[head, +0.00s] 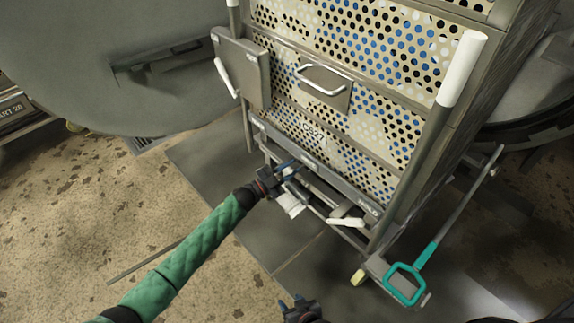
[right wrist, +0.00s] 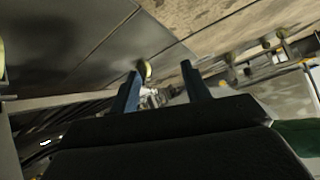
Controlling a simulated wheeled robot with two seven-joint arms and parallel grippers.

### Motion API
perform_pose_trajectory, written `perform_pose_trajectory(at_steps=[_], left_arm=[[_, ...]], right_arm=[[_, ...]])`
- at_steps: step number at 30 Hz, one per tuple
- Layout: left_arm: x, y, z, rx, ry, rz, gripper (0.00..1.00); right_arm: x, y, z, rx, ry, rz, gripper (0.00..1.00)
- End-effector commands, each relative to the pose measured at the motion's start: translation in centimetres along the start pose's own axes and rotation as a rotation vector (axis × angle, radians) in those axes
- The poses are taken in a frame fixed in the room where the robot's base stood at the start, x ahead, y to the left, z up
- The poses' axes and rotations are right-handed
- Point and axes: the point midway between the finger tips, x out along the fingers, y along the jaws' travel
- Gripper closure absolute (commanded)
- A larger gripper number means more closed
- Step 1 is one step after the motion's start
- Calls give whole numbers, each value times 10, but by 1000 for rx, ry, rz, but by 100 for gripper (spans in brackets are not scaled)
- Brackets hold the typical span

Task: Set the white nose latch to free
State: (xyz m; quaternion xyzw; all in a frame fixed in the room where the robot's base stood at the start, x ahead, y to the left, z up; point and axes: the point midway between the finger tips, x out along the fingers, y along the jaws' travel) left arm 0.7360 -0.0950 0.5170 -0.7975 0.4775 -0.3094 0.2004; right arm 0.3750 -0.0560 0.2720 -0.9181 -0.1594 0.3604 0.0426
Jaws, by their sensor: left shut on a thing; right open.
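The white nose latch (head: 291,206) shows as a pale tab low on the front of the cart, under the lower rail. My left gripper (head: 288,172) is shut at the latch, and its fingers and wrist hide part of it. The exact contact and the latch's setting cannot be read. My right gripper (head: 299,308) is at the bottom edge of the head view, apart from the cart. In the right wrist view its two blue fingers (right wrist: 163,88) stand open with nothing held between them.
The cart's perforated basket (head: 345,50) rises above the latch. A white-tipped lever (head: 346,222) sits right of it by a rail label (head: 367,209). A round grey door (head: 100,60) stands left. Floor is open at lower left.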

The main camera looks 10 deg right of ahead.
Motion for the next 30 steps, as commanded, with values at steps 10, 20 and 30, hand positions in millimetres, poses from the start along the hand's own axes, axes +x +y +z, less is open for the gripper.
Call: perform_pose_trajectory(at_steps=[10,20,30], left_arm=[[-1,7,1,48,-2,21,100],[-2,8,1,47,-2,22,74],[-1,7,1,47,-1,20,56]], right_arm=[[0,-2,-13,-3,39,-2,53],[0,-2,-13,-3,39,-2,53],[0,-2,-14,-3,40,-2,53]])
